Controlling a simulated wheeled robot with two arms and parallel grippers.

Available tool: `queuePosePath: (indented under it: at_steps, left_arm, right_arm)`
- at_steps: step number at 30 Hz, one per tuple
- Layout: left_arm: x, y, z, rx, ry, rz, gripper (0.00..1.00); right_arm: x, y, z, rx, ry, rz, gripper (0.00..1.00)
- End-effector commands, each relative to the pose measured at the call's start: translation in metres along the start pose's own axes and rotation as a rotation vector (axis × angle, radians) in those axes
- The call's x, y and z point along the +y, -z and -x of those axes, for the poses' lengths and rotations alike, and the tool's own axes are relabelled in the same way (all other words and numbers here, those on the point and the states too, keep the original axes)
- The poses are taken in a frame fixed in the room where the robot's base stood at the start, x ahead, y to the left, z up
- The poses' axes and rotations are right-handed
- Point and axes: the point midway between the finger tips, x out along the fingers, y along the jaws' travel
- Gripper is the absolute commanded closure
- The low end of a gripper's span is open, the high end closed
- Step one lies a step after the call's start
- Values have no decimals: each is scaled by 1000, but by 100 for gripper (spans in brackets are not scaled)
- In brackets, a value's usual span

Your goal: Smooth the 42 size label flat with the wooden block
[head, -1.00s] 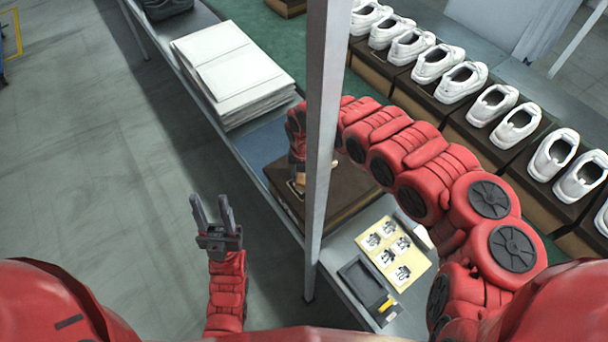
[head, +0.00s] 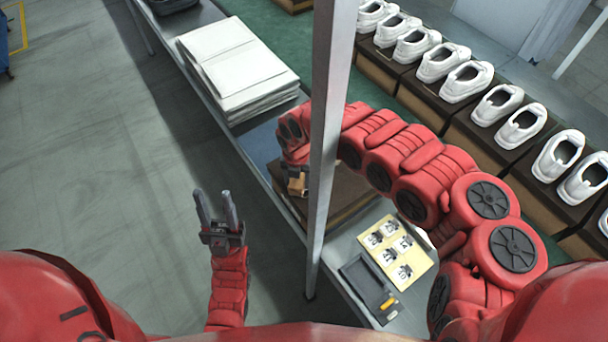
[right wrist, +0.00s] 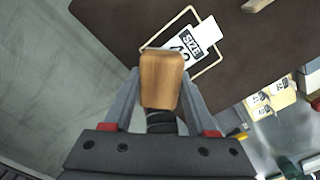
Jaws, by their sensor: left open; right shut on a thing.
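The wooden block (right wrist: 161,80) is in my right gripper (right wrist: 160,100), which is shut on it. In the right wrist view the block covers the lower left part of the 42 size label (right wrist: 192,42); I cannot tell whether they touch. The label lies askew across a pale outlined frame (right wrist: 216,65) on the brown shoe box (right wrist: 120,25). In the head view my right gripper (head: 297,190) is over the box (head: 345,190), partly behind the grey post. My left gripper (head: 218,212) is open and empty over the floor, left of the bench.
A grey post (head: 328,140) stands in front of the bench. A yellow label sheet (head: 396,250) and a dark tray (head: 368,288) lie right of the box. Stacked white paper (head: 235,65) lies behind it. White shoes (head: 465,82) on boxes line the far side.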

Motion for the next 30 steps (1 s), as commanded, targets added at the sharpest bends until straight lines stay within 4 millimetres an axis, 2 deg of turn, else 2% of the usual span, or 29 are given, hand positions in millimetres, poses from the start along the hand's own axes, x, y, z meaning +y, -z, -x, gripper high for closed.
queuePosePath:
  at_steps: [8, 21, 30]
  left_arm:
    - [0, 0, 2, 0, 0, 0, 56]
    - [0, -1, 8, 0, 0, 0, 56]
    - [0, -1, 8, 0, 0, 0, 56]
  right_arm:
    - [2, 3, -4, 2, 1, -1, 87]
    - [-24, -24, -2, -1, 1, -3, 87]
    - [-26, -26, -1, 0, 1, 0, 87]
